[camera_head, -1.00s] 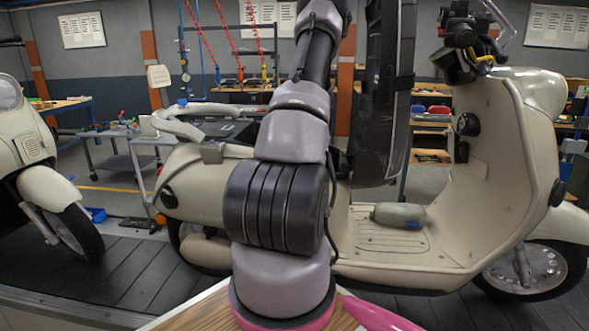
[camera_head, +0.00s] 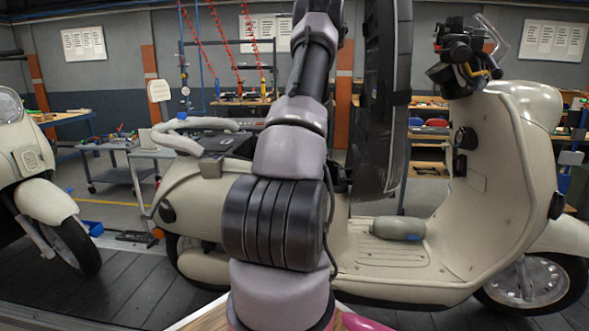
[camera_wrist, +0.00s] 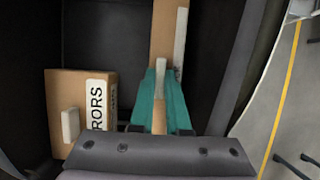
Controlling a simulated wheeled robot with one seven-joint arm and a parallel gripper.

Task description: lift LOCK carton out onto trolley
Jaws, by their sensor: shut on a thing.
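My gripper (camera_wrist: 161,80), with teal fingers, shows in the wrist view inside a dark compartment. It is shut on a narrow brown carton (camera_wrist: 166,32) that extends beyond the fingertips. A white label lies along the carton's right side; I cannot read its text. In the head view my arm crosses the middle, and the gripper and carton are hidden there. A small grey trolley (camera_head: 112,176) stands at the left back, beyond the scooters.
A second brown carton (camera_wrist: 75,92), its label ending in "RORS", is left of my gripper. Dark compartment walls (camera_wrist: 108,38) surround both. A cream scooter (camera_head: 495,205) stands behind my arm, beside a tall dark panel (camera_head: 382,100). Another scooter (camera_head: 48,195) is at left.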

